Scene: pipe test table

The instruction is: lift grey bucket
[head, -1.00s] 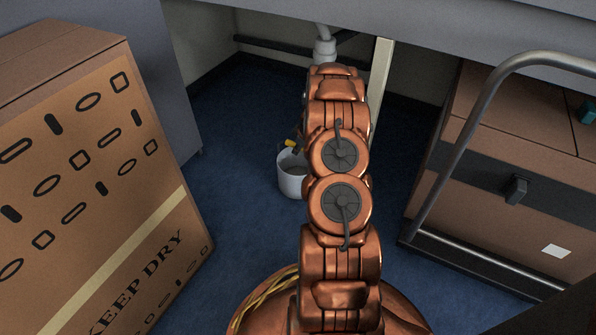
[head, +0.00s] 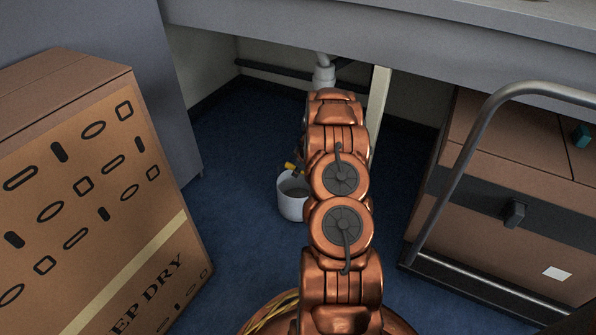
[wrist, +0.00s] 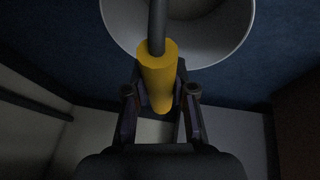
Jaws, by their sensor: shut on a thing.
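The grey bucket (head: 292,208) stands upright, apparently on the blue floor under the table, partly hidden by my arm in the head view. Its pale rim and grey inside also show at the top of the wrist view (wrist: 232,48). Its yellow handle grip (wrist: 157,75) on a dark bail lies between the fingers of my gripper (wrist: 160,98). The fingers are shut on this grip. In the head view the yellow grip shows as a small spot (head: 290,166) above the rim, and my arm hides most of my gripper.
A large cardboard box (head: 95,170) stands on the left. A trolley with a metal handle (head: 462,145) and a strapped box (head: 520,205) stands on the right. The table edge (head: 420,38) runs overhead. A pale post (head: 379,115) and a white pipe (head: 324,72) are behind my arm.

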